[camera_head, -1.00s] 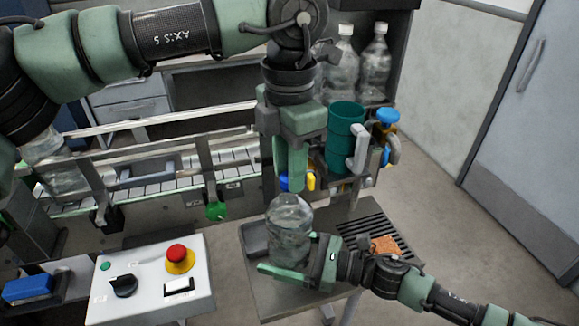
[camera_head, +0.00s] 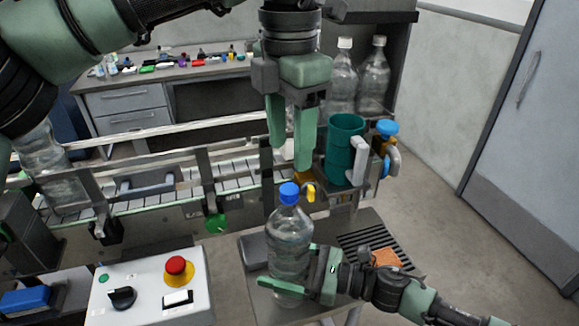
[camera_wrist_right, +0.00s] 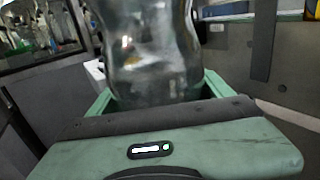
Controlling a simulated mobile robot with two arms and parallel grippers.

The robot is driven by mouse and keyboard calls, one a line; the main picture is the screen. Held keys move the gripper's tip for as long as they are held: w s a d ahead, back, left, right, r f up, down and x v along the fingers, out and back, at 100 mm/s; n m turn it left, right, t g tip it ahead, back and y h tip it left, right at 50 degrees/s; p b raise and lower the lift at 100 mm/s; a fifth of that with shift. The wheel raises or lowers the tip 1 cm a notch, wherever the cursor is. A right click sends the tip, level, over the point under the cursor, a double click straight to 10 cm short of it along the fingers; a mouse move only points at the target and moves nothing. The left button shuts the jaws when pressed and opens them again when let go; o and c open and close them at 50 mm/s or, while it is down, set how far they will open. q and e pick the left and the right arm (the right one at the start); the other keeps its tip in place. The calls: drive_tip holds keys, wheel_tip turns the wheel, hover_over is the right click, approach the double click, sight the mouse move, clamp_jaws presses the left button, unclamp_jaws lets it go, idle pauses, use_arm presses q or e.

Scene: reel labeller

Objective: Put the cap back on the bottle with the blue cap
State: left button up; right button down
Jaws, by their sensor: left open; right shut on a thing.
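The clear bottle (camera_head: 289,238) stands upright on the small grey side table, with the blue cap (camera_head: 289,193) sitting on its neck. Whether the cap is screwed tight cannot be told. My right gripper (camera_head: 296,287) is shut around the lower part of the bottle; the bottle's body (camera_wrist_right: 150,50) also fills the middle of the right wrist view between the fingers. My left gripper (camera_head: 290,158) is open and empty, pointing down just above the cap and apart from it.
A teal pitcher (camera_head: 345,150) and a blue-handled tap (camera_head: 387,130) are right of my left gripper. A control box (camera_head: 150,290) with a red button stands front left. The conveyor (camera_head: 150,190) runs behind. Two white-capped bottles (camera_head: 374,76) stand at the back.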

use_arm(q)
drive_tip(key=shift+r, duration=2.15)
use_arm(e)
unclamp_jaws()
use_arm(q)
wheel_tip(320, 180, down, 4)
drive_tip(key=b, duration=0.3)
drive_tip(key=shift+d+r, duration=0.1)
drive_tip(key=shift+r, duration=0.15)
use_arm(e)
drive_tip(key=v, duration=0.7)
drive_tip(key=shift+d, duration=0.4)
drive_tip(key=shift+s, duration=0.15)
